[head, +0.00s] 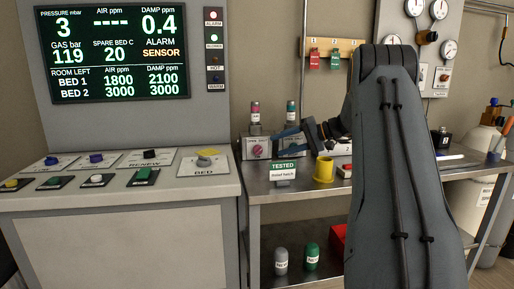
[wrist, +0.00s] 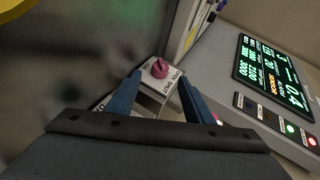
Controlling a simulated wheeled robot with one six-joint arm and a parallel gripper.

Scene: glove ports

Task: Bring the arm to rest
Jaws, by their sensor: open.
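My gripper (wrist: 159,82) is open and empty, its two blue fingers apart in the wrist view. A white box with a pink knob (wrist: 159,68) shows beyond and between the fingertips in the wrist view. In the head view the same pink knob (head: 257,151) is just left of the fingers. I cannot tell whether the fingers touch anything. My arm is raised and bent, covering the right part of the bench.
A console (head: 120,215) with coloured buttons stands at left under a display (head: 117,52) reading "ALARM SENSOR". The bench (head: 280,192) holds a yellow cup (head: 323,170) and a "TESTED" sign (head: 283,171). Two capped containers stand on the shelf below. Gas cylinders (head: 487,150) stand at right.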

